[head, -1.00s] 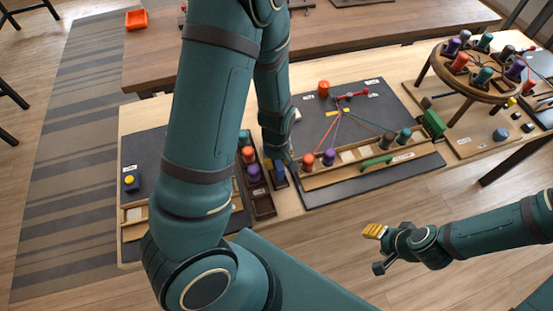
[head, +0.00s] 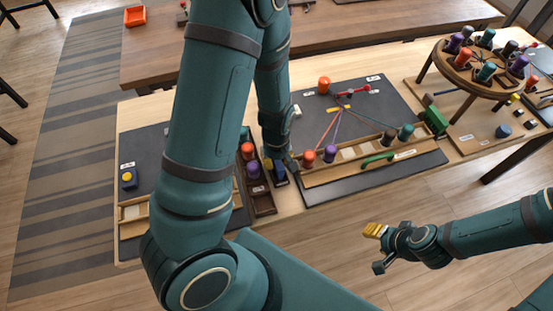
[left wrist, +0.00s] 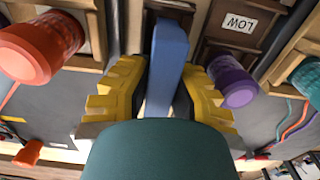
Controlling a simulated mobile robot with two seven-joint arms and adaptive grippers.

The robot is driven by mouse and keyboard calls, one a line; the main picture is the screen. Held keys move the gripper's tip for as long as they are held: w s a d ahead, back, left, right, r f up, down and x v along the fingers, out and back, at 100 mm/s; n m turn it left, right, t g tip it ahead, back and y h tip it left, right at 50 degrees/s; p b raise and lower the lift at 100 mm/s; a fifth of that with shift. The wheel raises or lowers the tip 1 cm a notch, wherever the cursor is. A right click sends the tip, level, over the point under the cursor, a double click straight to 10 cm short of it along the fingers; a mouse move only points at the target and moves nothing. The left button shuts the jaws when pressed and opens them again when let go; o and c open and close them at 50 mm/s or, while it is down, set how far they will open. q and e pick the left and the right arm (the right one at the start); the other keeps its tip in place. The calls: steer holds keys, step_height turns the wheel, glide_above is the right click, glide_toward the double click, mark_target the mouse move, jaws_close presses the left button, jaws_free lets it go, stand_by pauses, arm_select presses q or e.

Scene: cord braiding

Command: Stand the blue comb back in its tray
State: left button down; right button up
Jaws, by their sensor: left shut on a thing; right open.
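The blue comb (left wrist: 168,60) stands between the yellow fingers of my left gripper (left wrist: 158,90) in the left wrist view, and the gripper is shut on it. Its far end reaches a dark brown wooden part at the top of that view; whether it touches is unclear. In the head view the left gripper (head: 275,168) is over the right side of the dark brown tray (head: 263,208), with the comb (head: 281,178) just below it, partly hidden. My right gripper (head: 377,249) is open and empty, away from the table at lower right.
Purple (head: 253,168) and orange (head: 247,150) bobbins stand in the tray beside the comb. Right of it is a dark board (head: 415,172) with cords, bobbins and a green handle (head: 378,160). A round bobbin stand (head: 480,92) is at far right. My left arm hides much of the left board.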

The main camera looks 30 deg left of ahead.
arm_select(q)
steer(key=shift+f, duration=0.35)
steer(key=c, duration=1)
jaws_free()
steer(key=shift+o, duration=0.2)
steer(key=shift+r, duration=0.15)
step_height(320, 180, up, 12)
steer(key=shift+f, duration=0.1)
